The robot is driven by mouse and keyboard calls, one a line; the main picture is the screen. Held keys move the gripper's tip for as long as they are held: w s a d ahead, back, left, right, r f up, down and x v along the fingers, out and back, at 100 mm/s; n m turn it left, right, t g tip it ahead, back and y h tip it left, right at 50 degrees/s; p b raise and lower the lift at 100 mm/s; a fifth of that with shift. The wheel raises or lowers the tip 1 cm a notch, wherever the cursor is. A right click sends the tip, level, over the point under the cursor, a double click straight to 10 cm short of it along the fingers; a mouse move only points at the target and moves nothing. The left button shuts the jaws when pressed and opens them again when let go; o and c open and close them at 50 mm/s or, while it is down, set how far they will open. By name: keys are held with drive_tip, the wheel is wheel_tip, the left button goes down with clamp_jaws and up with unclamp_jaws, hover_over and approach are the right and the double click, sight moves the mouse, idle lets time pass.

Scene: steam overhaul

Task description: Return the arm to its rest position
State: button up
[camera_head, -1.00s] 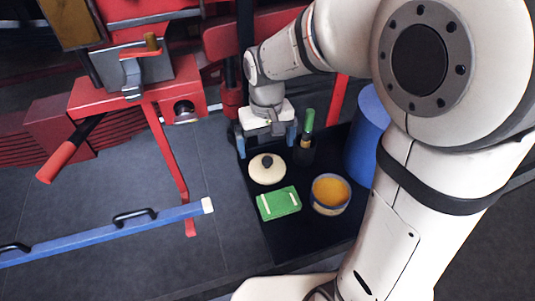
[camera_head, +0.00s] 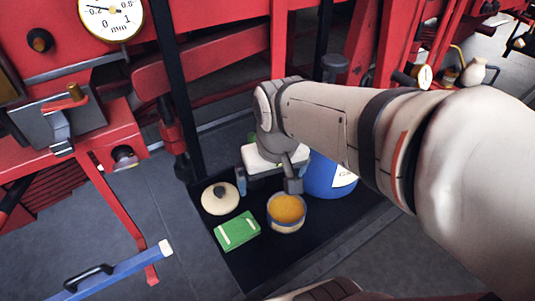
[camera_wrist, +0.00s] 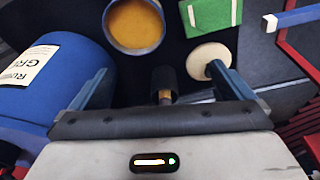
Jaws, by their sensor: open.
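My gripper (camera_head: 267,183) is open above the black tray (camera_head: 250,274). Its two blue-grey fingers stand apart in the wrist view (camera_wrist: 161,88), with nothing visibly clamped. A dark cylindrical thing with a brass-coloured end (camera_wrist: 165,82) shows between and beyond the fingers there; I cannot tell its distance from them. In the head view my arm reaches in from the right, bent down at the wrist, and the gripper hangs behind the tin of orange-yellow paste (camera_head: 287,208). A small green thing (camera_head: 251,137) is mostly hidden behind my wrist.
The tray also carries a cream lid with dark knob (camera_head: 220,199), a green box (camera_head: 237,231) and a blue drum with white label (camera_head: 325,178). Red machinery (camera_head: 225,80) with a gauge (camera_head: 110,16) rises behind. A blue bar (camera_head: 115,271) lies left; grey floor is between.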

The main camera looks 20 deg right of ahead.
drive_tip(key=shift+s+d+f+m, duration=0.15)
drive_tip(key=shift+s+d+f, duration=0.05)
drive_tip(key=shift+s+d, duration=0.35)
drive_tip(key=shift+s+d+f+m, duration=0.2)
drive_tip(key=shift+s+d, duration=0.25)
drive_tip(key=shift+s, duration=0.2)
drive_tip(key=shift+a, duration=0.1)
idle(0.4)
